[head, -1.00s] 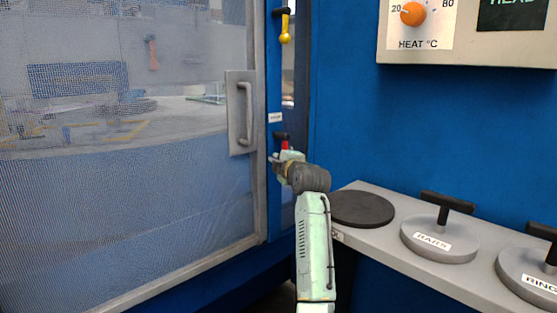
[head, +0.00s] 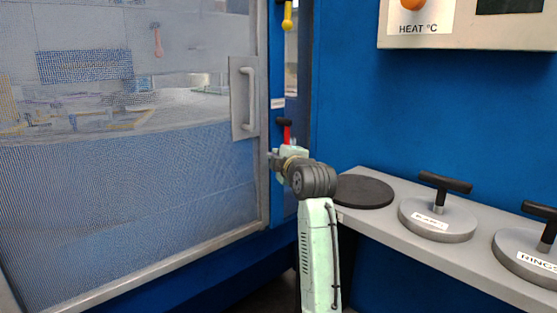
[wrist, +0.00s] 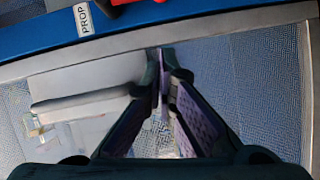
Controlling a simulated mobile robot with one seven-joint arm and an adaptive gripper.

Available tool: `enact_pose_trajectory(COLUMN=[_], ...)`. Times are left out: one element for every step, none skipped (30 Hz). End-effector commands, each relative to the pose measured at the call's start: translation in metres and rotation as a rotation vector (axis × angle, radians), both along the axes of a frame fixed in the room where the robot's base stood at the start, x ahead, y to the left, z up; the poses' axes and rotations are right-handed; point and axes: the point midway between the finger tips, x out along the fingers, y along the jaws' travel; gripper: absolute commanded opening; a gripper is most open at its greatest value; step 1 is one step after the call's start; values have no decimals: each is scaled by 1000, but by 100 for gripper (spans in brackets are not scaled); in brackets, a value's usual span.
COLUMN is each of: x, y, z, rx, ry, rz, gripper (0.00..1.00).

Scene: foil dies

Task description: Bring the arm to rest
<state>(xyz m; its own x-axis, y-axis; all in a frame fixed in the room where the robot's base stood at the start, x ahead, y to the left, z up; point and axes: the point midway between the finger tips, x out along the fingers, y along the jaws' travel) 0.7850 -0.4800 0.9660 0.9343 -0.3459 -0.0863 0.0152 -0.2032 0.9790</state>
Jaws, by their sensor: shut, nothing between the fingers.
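My gripper (head: 272,160) is beside the right edge of the mesh door, below the red handle (head: 287,132) on the blue post. In the wrist view my gripper (wrist: 164,62) has its fingertips together with nothing between them. The door's grey pull handle (head: 249,98) is above and left of my gripper. The door frame and mesh lie behind the fingers in the wrist view. My arm reaches up from the bottom of the head view.
A grey shelf (head: 400,212) on the right bears a black disc (head: 362,191) and two grey dies with black T-handles, one (head: 437,220) nearer the disc and one (head: 530,262) labelled RINGS. A yellow handle (head: 288,15) hangs above. A PROP label (wrist: 83,20) shows.

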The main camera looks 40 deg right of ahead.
Motion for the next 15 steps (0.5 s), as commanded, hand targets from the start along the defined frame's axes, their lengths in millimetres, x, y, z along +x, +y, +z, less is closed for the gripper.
enact_pose_trajectory(x=[-4,-5,-6,-7,-7,-7,-7,-7,-7,-7,-7,-7,-7,-7,-7], y=[1,2,2,3,3,3,3,3,3,3,3,3,3,3,3], z=[0,0,0,0,0,0,0,0,0,0,0,0,0,0,0], rx=[0,0,0,0,0,-1,-1,0,0,0,-1,-1,-1,-1,-1], ry=[-1,0,1,1,1,1,1,1,1,1,1,1,1,1,1], rz=[0,0,0,0,0,0,0,0,0,0,0,0,0,0,0], gripper=[0,0,0,0,0,0,0,0,0,0,0,0,0,0,0])
